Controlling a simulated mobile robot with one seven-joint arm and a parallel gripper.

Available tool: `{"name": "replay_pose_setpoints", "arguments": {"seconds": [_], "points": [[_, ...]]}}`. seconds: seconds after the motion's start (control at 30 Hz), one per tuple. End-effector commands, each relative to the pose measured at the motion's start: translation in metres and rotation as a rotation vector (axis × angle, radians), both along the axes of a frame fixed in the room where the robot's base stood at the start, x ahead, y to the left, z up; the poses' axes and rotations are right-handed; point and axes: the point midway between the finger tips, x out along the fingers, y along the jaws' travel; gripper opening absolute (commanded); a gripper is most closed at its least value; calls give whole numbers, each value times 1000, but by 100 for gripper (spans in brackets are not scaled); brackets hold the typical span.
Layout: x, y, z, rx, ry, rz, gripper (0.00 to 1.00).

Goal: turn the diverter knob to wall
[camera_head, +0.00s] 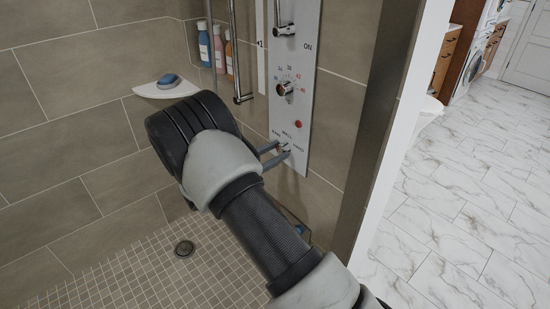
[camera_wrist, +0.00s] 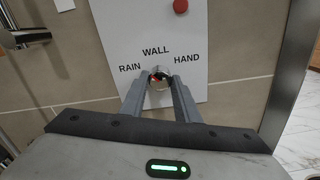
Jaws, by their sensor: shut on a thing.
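The diverter knob (camera_wrist: 160,74) is a small metallic knob low on the white shower panel (camera_wrist: 190,45). The labels RAIN, WALL and HAND stand to its left, above it and to its right. My gripper (camera_wrist: 159,82) has its two grey fingers on either side of the knob, closed on it. The fingers hide much of the knob, and I cannot tell clearly which label it points to. In the head view my gripper (camera_head: 281,151) reaches the panel (camera_head: 291,60) from the lower left, and the knob (camera_head: 285,146) shows only as a small part at the fingertips.
A red button (camera_head: 298,124) and a temperature knob (camera_head: 285,89) are above on the panel. A vertical rail (camera_head: 236,55), bottles (camera_head: 218,48) and a corner shelf (camera_head: 150,90) with blue soap (camera_head: 168,80) are left.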

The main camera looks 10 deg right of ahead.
Motion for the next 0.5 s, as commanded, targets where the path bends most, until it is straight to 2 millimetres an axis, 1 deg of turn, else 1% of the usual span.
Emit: {"name": "replay_pose_setpoints", "arguments": {"seconds": [0.03,0.5], "points": [[0,1,-5,21,-38,2,6],[0,1,-4,236,-410,2,6]]}}
